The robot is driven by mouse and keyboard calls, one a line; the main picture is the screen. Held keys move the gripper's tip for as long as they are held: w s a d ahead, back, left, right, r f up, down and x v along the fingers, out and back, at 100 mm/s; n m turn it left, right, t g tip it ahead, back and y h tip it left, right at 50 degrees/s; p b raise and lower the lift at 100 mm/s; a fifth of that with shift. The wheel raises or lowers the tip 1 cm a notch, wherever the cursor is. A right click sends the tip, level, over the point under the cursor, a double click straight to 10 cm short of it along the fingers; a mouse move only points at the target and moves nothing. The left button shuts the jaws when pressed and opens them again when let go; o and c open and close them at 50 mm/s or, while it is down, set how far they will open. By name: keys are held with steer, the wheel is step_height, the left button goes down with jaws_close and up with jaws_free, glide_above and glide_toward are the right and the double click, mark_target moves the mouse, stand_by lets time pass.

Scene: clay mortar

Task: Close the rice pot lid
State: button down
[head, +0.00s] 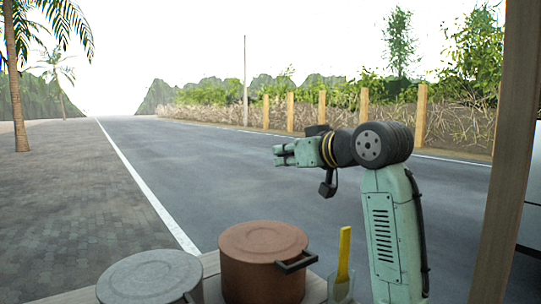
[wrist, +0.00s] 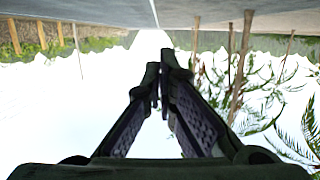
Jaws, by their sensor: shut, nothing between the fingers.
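A reddish-brown pot (head: 262,272) with a flat lid (head: 263,241) stands at the bottom centre of the head view. The lid rests on its top, and a dark handle sticks out at its right. A grey pot with a grey lid (head: 150,277) stands to its left, cut off by the frame's bottom edge. I cannot tell which one is the rice pot. My gripper (head: 277,155) is shut and empty, raised well above the brown pot and pointing left. In the wrist view my gripper's fingers (wrist: 160,85) meet at their tips, and no pot shows there.
A yellow-handled utensil (head: 344,252) stands in a clear container (head: 341,288) right of the brown pot, near my arm. A wooden post (head: 506,150) rises at the right. Pale wood (head: 212,264) shows beside the pots. The air around my gripper is clear.

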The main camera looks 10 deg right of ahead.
steer(key=shift+s+d+f, duration=0.2)
steer(key=shift+s+f, duration=0.2)
steer(key=v, duration=1.2)
